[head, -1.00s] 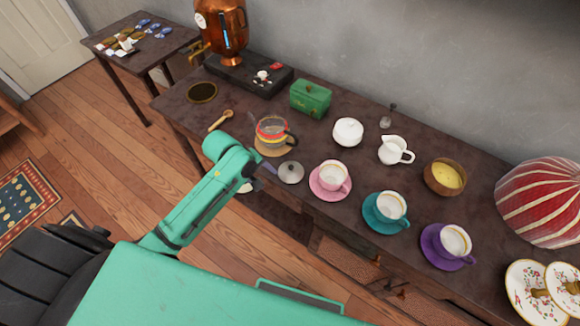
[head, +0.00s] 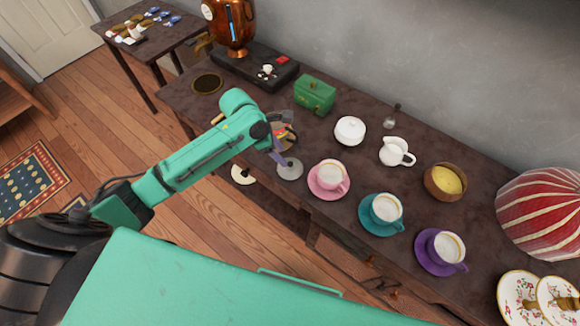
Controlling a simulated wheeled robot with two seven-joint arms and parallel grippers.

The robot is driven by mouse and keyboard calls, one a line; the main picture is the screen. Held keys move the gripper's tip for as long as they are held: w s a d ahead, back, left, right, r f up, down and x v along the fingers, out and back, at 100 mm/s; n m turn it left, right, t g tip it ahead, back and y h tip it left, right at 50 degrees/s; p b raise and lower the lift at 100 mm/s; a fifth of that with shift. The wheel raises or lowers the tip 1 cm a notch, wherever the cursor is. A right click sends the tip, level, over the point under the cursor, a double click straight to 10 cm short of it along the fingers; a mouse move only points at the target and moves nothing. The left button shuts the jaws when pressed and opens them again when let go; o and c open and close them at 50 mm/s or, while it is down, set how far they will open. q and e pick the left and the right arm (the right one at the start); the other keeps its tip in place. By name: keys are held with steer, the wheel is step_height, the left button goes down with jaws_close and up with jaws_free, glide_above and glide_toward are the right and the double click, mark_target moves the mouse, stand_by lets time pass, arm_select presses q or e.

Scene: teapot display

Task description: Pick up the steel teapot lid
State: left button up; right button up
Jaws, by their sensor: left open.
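The steel teapot lid (head: 290,171) is a round grey disc with a small knob. It lies on the dark table near its front edge, left of the pink cup. My left gripper (head: 281,145) is open, with one finger reaching down close to the lid's far left rim. Whether it touches the lid I cannot tell. The glass teapot (head: 289,138), with red and yellow on it, stands just behind the lid and is mostly hidden by my gripper. My right gripper is not in view.
Right of the lid stand a pink cup (head: 329,176), a teal cup (head: 386,209) and a purple cup (head: 446,246) on saucers. Behind are a green box (head: 314,95), a white pot (head: 350,131) and a white jug (head: 394,151). A pale disc (head: 243,174) shows by the table's front edge.

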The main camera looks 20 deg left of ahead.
mark_target(288, 162)
arm_select(q)
steer(key=x, duration=0.6)
steer(key=shift+w+f, duration=0.1)
steer(key=shift+f, duration=0.05)
jaws_close()
